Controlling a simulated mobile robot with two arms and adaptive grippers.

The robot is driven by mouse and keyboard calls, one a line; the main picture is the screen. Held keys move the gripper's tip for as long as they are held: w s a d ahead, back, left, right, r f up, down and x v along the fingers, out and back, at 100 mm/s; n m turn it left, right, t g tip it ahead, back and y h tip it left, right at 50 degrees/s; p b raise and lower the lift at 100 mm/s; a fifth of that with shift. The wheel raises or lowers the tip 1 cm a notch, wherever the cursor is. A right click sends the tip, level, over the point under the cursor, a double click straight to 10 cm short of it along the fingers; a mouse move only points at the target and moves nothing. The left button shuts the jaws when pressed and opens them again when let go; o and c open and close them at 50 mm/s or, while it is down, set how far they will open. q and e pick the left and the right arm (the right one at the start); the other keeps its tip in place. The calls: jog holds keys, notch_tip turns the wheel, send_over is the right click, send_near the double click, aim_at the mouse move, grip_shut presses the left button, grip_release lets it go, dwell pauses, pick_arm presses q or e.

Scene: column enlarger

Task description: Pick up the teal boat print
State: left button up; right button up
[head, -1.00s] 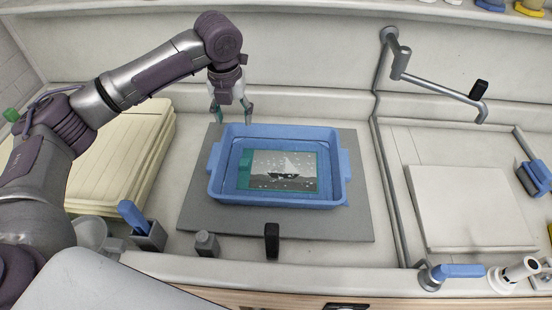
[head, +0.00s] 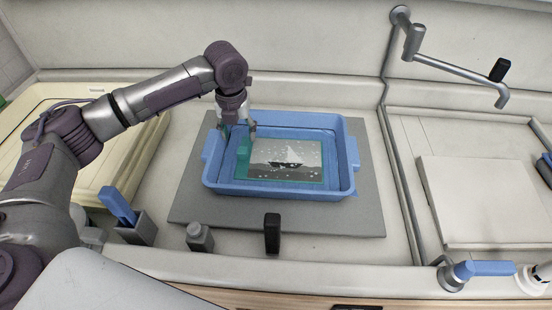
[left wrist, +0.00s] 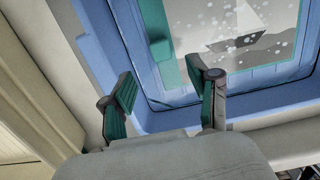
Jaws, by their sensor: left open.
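The teal boat print (head: 287,160) lies flat in the blue tray (head: 352,150). It has a teal border, a dark boat with a pale sail and white specks. A teal tab (head: 243,153) stands at its left edge. My left gripper (head: 237,131) is open and empty, over the tray's back left rim, apart from the print. In the left wrist view my left gripper's two fingers (left wrist: 162,98) are spread, with the tray wall beyond them and the print (left wrist: 230,30) past it at the top. My right gripper is not in view.
The tray rests on a grey mat (head: 345,220). A blue-handled tool stands in a grey holder (head: 133,232) at front left, beside a grey bottle (head: 200,238) and a black clip (head: 272,233). Cream trays (head: 150,140) lie left; a pipe and tap (head: 430,65) stand right.

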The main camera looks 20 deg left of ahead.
aim_at(243, 150)
pick_arm(q)
jog(key=f, duration=0.2)
jog(key=w+f, duration=0.1)
jog(key=f, duration=0.2)
jog(key=f+p, duration=0.1)
jog(key=f, duration=0.2)
jog(key=shift+w+f, duration=0.15)
jog(key=shift+w, duration=0.05)
grip_shut()
